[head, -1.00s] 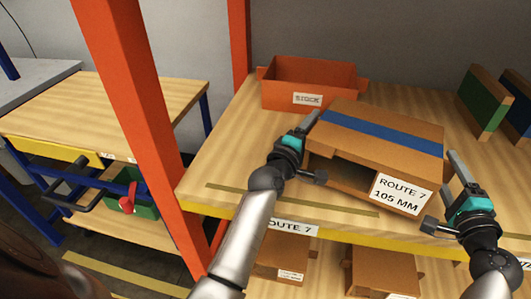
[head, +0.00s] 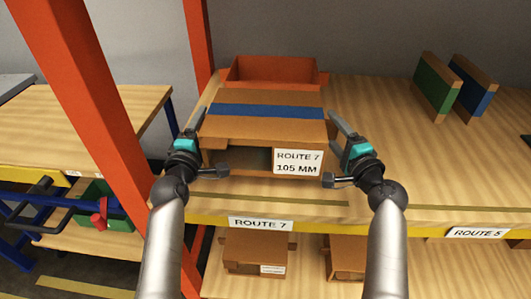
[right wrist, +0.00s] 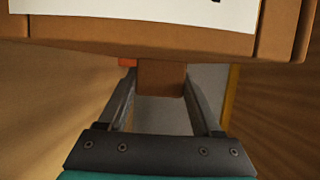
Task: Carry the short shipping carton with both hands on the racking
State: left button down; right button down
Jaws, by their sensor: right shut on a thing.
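The short shipping carton (head: 262,130) is brown with a blue tape strip, an opening in its front and a "ROUTE 7 105 MM" label. It is over the front of the racking's upper shelf (head: 400,165); I cannot tell whether it touches the boards. My right gripper (head: 334,150) is at its right side, shut on a brown side tab, seen between the fingers in the right wrist view (right wrist: 162,78). My left gripper (head: 210,146) is at its left side, fingers spaced like the right ones and straddling that side; the grip is partly hidden.
An orange bin (head: 272,72) stands close behind the carton. Green (head: 434,88) and blue (head: 474,88) boards stand at the right, with clear shelf before them. An orange upright (head: 88,110) is left. More cartons (head: 255,250) sit on the lower shelf. A wooden-topped cart (head: 90,125) stands left.

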pick_arm(q)
jog(key=shift+f, duration=0.1)
pick_arm(e)
jog(key=shift+f, duration=0.15)
